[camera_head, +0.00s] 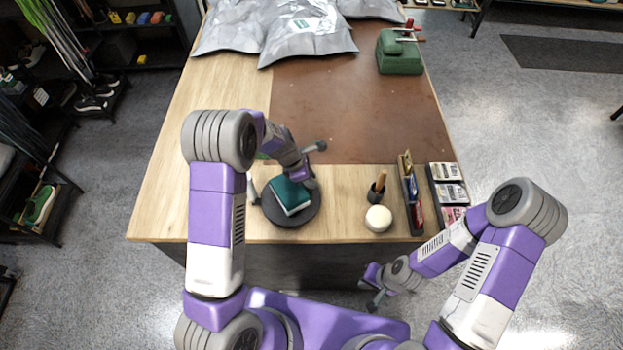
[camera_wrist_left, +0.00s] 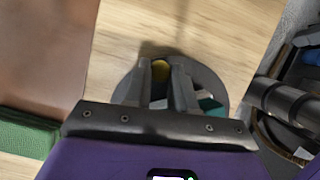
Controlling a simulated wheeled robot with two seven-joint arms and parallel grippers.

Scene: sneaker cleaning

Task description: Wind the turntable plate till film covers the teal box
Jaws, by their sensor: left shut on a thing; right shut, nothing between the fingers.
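The turntable plate (camera_head: 308,211) is a dark grey disc near the table's front edge. The teal box (camera_head: 288,195) lies on it, its upper face showing teal and its side pale. I cannot make out film on the box. My left gripper (camera_head: 304,181) reaches down over the plate's right part, beside the box. In the left wrist view, its fingers (camera_wrist_left: 160,78) are shut on a small yellow piece (camera_wrist_left: 160,69) above the plate (camera_wrist_left: 211,82); a teal corner (camera_wrist_left: 209,104) shows behind them. My right gripper (camera_head: 374,298) is shut and empty, low in front of the table.
A cream round object (camera_head: 378,218) and a wooden-handled tool (camera_head: 378,186) stand right of the plate, beside a dark tray (camera_head: 412,201) and small boxes (camera_head: 447,193). Grey bags (camera_head: 307,33) and a green case (camera_head: 399,53) lie at the back.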

